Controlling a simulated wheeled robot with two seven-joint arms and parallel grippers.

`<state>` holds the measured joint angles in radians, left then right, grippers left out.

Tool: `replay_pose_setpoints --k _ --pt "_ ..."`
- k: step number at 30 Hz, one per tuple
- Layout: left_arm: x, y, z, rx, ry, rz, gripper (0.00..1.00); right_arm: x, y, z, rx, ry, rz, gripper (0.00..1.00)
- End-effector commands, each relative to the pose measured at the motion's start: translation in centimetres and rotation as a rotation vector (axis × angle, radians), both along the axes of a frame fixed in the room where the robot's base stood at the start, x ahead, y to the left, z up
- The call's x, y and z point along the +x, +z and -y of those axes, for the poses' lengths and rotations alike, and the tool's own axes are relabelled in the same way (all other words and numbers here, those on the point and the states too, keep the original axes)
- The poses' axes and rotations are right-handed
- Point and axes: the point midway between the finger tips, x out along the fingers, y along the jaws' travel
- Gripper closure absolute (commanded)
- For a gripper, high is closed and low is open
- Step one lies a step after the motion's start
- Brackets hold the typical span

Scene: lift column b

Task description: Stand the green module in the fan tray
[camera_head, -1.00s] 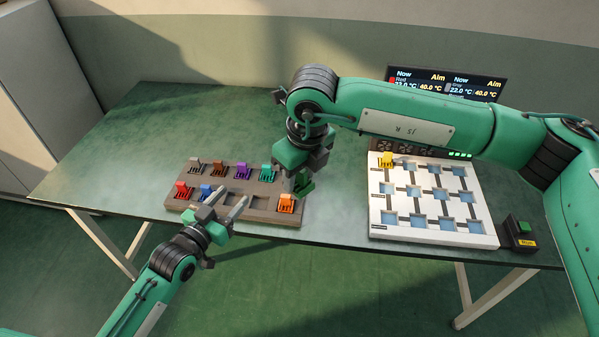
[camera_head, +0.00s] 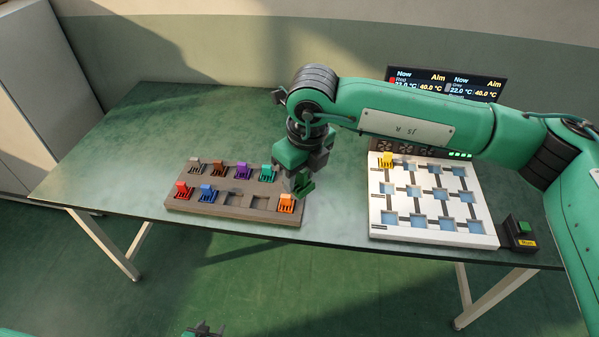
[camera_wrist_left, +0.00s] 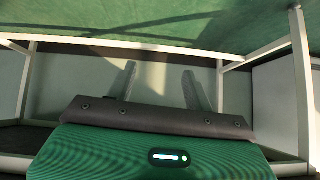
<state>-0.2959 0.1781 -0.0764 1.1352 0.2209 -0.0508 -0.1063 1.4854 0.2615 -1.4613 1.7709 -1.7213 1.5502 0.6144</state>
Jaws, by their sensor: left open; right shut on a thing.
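My right gripper (camera_head: 301,174) is shut on the green module (camera_head: 304,187) and holds it above the right end of the brown rack; its fingers partly hide it. The white fan tray (camera_head: 436,236) stands on the right of the table, with rows of blue pockets. A yellow module (camera_head: 386,159) stands in its back left pocket; the other visible pockets look empty. My left gripper (camera_head: 203,327) is at the bottom edge of the head view, away from the table. In the left wrist view its two fingers (camera_wrist_left: 160,75) are apart with nothing between them.
The brown rack (camera_head: 222,212) holds several modules, including red (camera_head: 183,189), blue (camera_head: 207,192), teal (camera_head: 268,170) and orange (camera_head: 286,202); two front slots are empty. A display (camera_head: 445,84) stands behind the tray. A black box with a green button (camera_head: 523,228) is right of it.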

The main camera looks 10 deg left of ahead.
Motion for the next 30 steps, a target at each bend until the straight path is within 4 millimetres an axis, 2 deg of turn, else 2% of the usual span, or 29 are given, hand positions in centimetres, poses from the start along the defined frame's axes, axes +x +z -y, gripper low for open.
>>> replay_pose_setpoints --k 1,3,9,15,18,23,30 --pt "-2.1 -2.0 0.7 -0.001 -0.007 -0.059 0.48 0.0 0.0 0.0 0.000 0.000 0.000 0.85" --pt "-4.9 -4.4 1.4 0.003 -0.018 -0.136 0.48 0.0 0.0 0.0 0.000 0.000 0.000 0.85" --pt "-14.0 -10.2 3.7 0.016 -0.055 -0.362 0.48 0.0 0.0 0.0 0.000 0.000 0.000 0.85" --pt "-22.5 -13.8 5.4 0.033 -0.097 -0.555 0.48 0.0 0.0 0.0 0.000 0.000 0.000 0.85" --pt "-25.5 -14.6 5.9 0.041 -0.114 -0.620 0.48 0.0 0.0 0.0 0.000 0.000 0.000 0.85" --pt "-28.3 -15.3 6.3 0.049 -0.128 -0.680 0.48 0.0 0.0 0.0 0.000 0.000 0.000 0.85" --pt "-28.8 -15.4 6.4 0.051 -0.131 -0.691 0.48 0.0 -0.1 0.3 0.000 0.017 0.000 0.85"
